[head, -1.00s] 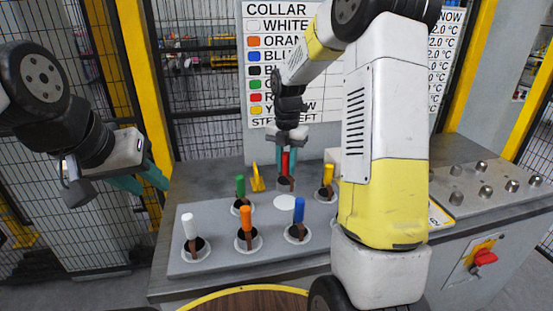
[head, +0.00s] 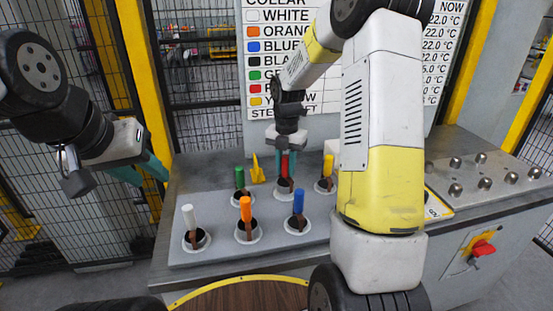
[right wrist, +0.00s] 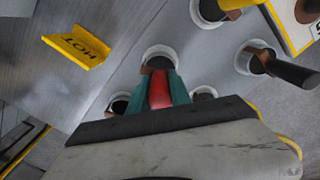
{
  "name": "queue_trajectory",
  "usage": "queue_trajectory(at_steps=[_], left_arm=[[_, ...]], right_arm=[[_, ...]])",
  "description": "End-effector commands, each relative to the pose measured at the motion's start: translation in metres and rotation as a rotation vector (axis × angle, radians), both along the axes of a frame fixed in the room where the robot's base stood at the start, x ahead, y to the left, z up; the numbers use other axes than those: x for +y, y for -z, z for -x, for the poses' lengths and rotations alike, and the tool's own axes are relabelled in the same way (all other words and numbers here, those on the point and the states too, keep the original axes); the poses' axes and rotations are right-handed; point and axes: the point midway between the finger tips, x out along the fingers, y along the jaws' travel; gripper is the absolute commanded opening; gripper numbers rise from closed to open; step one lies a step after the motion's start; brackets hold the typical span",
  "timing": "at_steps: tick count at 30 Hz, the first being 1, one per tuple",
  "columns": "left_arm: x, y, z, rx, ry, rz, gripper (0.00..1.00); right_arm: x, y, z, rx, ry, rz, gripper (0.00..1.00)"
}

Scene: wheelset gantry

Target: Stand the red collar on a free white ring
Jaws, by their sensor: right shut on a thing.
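The red collar (head: 285,167) is upright between the teal fingers of my right gripper (head: 286,174), which is shut on it. Its brown lower part is over a white ring (head: 284,191) in the back row, between the green and yellow collars. In the right wrist view the red collar (right wrist: 159,90) shows between the fingers, its brown part at the white ring (right wrist: 160,50). I cannot tell whether it rests fully in the ring. My left gripper (head: 152,182) is open and empty, left of the grey plate.
White (head: 189,217), orange (head: 246,209) and blue (head: 298,203) collars stand in the front row; green (head: 240,178) and yellow (head: 328,167) stand behind. A yellow HOT sign (head: 257,168) is behind the plate. Knobs (head: 484,185) are at right.

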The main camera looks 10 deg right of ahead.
Motion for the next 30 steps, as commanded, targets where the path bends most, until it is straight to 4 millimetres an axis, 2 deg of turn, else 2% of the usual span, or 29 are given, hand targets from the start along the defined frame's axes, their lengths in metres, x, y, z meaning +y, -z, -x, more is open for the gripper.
queue_trajectory(at_steps=[11, 30], left_arm=[[0.000, 0.000, 0.000, 0.000, 0.000, 0.000, 0.36], [0.000, 0.000, 0.000, 0.000, 0.000, 0.000, 0.36]], right_arm=[[0.000, 0.001, 0.000, -0.001, 0.000, 0.000, 0.00], [0.000, 0.016, 0.000, 0.000, 0.000, 0.000, 0.00]])
